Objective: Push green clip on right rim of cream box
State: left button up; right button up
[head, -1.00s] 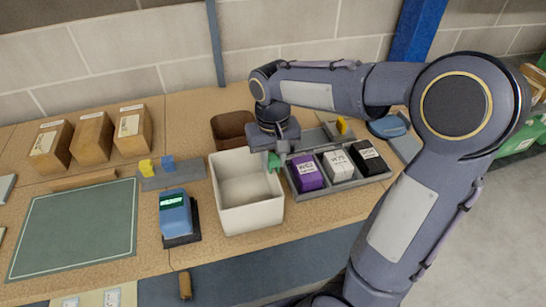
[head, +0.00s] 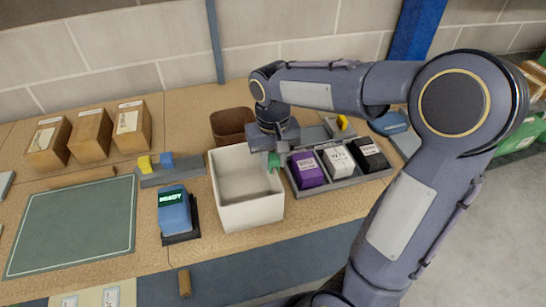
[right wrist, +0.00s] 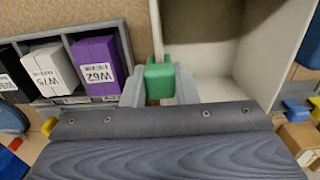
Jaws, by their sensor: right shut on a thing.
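The cream box (head: 250,211) stands open and empty near the table's front edge in the head view. Its inside and rim also show in the right wrist view (right wrist: 214,50). The green clip (right wrist: 159,78) is held between the fingers of my right gripper (right wrist: 160,88), which is shut on it. In the head view the green clip (head: 273,161) is at the box's right rim, near the back corner. In the wrist view it overlaps the rim's end; I cannot tell how far it is seated. My left gripper is not in view.
A grey tray (head: 345,183) with purple, white and black packs stands close to the box's right. A brown bin (head: 232,124) is behind it, and a blue device (head: 174,213) is to its left. A grey rack (head: 185,177) holds yellow and blue clips.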

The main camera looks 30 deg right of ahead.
jog(key=o, duration=1.3)
jog(key=shift+o, duration=0.2)
jog(key=shift+r+p, duration=3.15)
jog(key=shift+r, duration=0.4)
